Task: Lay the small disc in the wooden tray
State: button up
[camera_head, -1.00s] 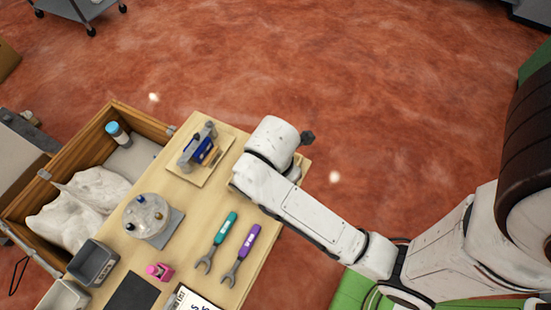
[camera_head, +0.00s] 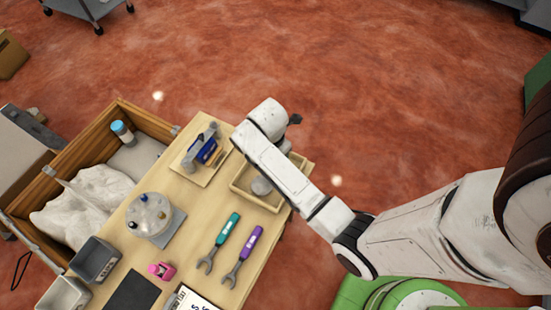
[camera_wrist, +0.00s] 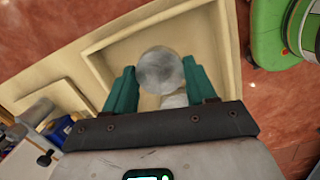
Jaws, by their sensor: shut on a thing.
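The small grey disc (camera_wrist: 160,70) sits between the teal fingertips of my gripper (camera_wrist: 159,68) in the wrist view, and my gripper is shut on it. The shallow wooden tray (camera_wrist: 230,62) lies beneath, with its walls around the disc in that view. I cannot tell whether the disc touches the tray floor. A pale patch (camera_wrist: 174,101) shows nearer my palm; what it is is unclear. In the head view the tray (camera_head: 250,200) is at the table's right end, partly behind my arm, with a grey round thing (camera_head: 261,186) inside its outline. My fingers are hidden there.
A low wooden board with a blue and grey device (camera_head: 204,150) stands left of the tray. A teal wrench (camera_head: 224,235) and a purple wrench (camera_head: 243,257) lie in front. A round grey holder (camera_head: 149,216) and grey bins (camera_head: 95,260) are further left.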

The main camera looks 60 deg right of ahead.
jog(key=shift+f, duration=1.45)
jog(key=shift+f, duration=0.15)
jog(key=o, duration=1.3)
